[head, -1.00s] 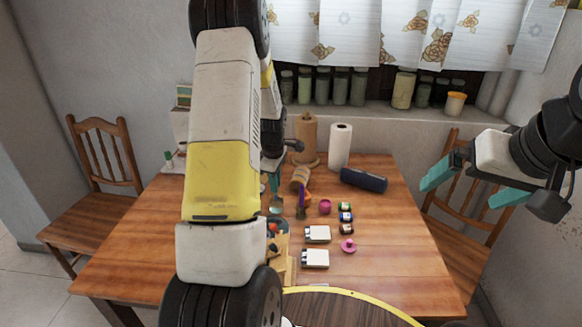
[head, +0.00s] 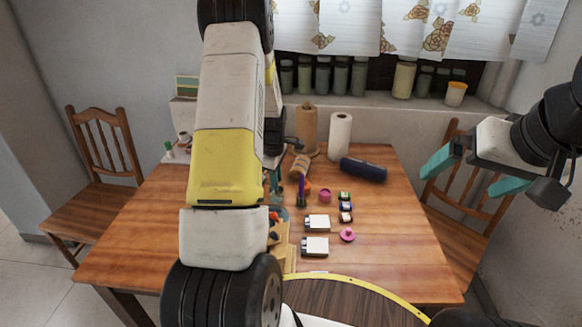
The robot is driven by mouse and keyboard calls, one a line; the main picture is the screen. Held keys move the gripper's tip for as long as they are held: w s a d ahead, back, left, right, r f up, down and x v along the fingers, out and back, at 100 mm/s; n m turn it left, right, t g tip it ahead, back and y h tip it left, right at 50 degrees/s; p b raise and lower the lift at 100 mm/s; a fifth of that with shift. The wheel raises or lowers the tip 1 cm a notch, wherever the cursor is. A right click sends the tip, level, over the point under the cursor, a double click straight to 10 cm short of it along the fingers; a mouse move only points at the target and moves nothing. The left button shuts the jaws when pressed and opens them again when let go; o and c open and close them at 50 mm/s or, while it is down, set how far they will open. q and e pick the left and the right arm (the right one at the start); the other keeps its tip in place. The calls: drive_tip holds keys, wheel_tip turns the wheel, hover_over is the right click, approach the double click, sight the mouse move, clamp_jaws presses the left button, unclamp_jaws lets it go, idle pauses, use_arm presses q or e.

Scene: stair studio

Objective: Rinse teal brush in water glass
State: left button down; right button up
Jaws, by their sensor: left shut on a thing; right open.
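My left gripper (head: 276,184) is over the table's middle, mostly hidden behind my own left arm. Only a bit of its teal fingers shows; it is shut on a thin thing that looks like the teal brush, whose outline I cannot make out. The water glass (head: 283,213) appears just below it, largely covered by the arm, so I cannot tell whether the brush is inside it. My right gripper (head: 474,174) is open and empty, raised at the right beyond the table's edge.
On the wooden table (head: 390,250) are a purple upright item (head: 301,190), white boxes (head: 316,222), small paint jars (head: 345,206), a pink cup (head: 325,195), a pink lid (head: 347,235), a dark blue roll (head: 363,169) and a paper towel roll (head: 340,136). The table's right front is clear.

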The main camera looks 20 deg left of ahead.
use_arm(q)
drive_tip(key=shift+s+f, duration=0.6)
drive_tip(key=shift+f, duration=0.05)
drive_tip(key=shift+w, duration=0.2)
drive_tip(key=shift+w+a, duration=0.15)
drive_tip(key=shift+w, duration=0.1)
drive_tip(key=shift+w+f, duration=0.15)
drive_tip(key=shift+w, duration=0.1)
drive_tip(key=shift+s+d+r, duration=0.1)
drive_tip(key=shift+d+r, duration=0.1)
drive_tip(key=shift+d, duration=0.15)
drive_tip(key=shift+a, duration=0.15)
